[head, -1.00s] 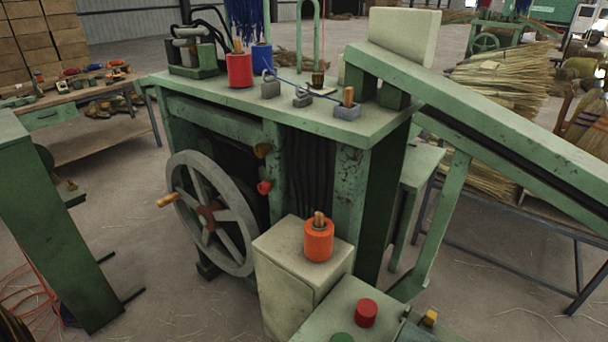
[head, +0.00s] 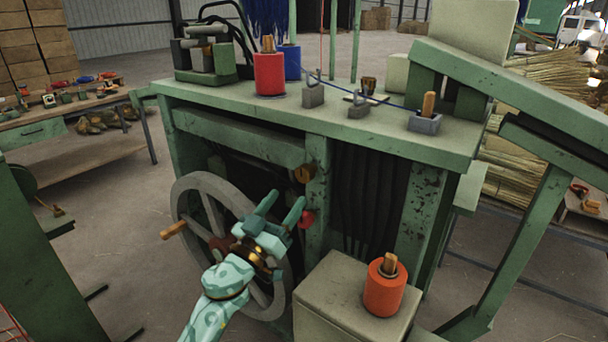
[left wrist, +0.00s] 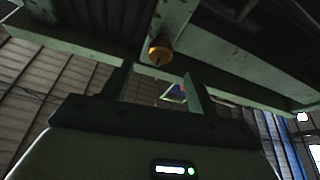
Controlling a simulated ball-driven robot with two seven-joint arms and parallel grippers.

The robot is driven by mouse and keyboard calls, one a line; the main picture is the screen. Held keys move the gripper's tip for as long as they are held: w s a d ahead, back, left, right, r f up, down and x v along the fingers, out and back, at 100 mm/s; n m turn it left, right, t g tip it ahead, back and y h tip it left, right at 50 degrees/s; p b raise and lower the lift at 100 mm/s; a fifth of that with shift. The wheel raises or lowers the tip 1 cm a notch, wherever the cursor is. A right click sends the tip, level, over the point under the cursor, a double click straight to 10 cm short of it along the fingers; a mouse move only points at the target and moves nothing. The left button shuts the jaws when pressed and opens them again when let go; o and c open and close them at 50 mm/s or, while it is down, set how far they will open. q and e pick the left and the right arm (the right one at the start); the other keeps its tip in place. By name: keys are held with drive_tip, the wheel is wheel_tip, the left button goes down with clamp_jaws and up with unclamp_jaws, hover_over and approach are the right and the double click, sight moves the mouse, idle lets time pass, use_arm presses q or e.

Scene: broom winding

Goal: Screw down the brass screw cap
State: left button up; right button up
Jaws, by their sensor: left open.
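The brass screw cap (head: 304,174) sits on the front of the green machine's upright, just under the tabletop. It also shows in the left wrist view (left wrist: 160,56), beyond and between my fingertips. My left gripper (head: 284,203) is open, its two fingers pointing up toward the cap from below and left. It is in front of the grey spoked wheel. In the left wrist view the jaws (left wrist: 158,74) are apart with nothing held, and the cap looks clear of them. My right gripper is not in view.
A red knob (head: 307,219) is just below the cap, beside my left fingers. The grey handwheel (head: 184,210) stands behind my left gripper. An orange spool (head: 384,288) stands on a pale box (head: 335,300) at lower right. Red and blue spools stand on the tabletop (head: 420,140).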

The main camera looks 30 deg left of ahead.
sight(302, 178)
use_arm(q)
drive_tip(key=x, duration=0.8)
drive_tip(key=shift+w+r, duration=0.1)
drive_tip(key=shift+w, duration=0.3)
drive_tip(key=c, duration=1)
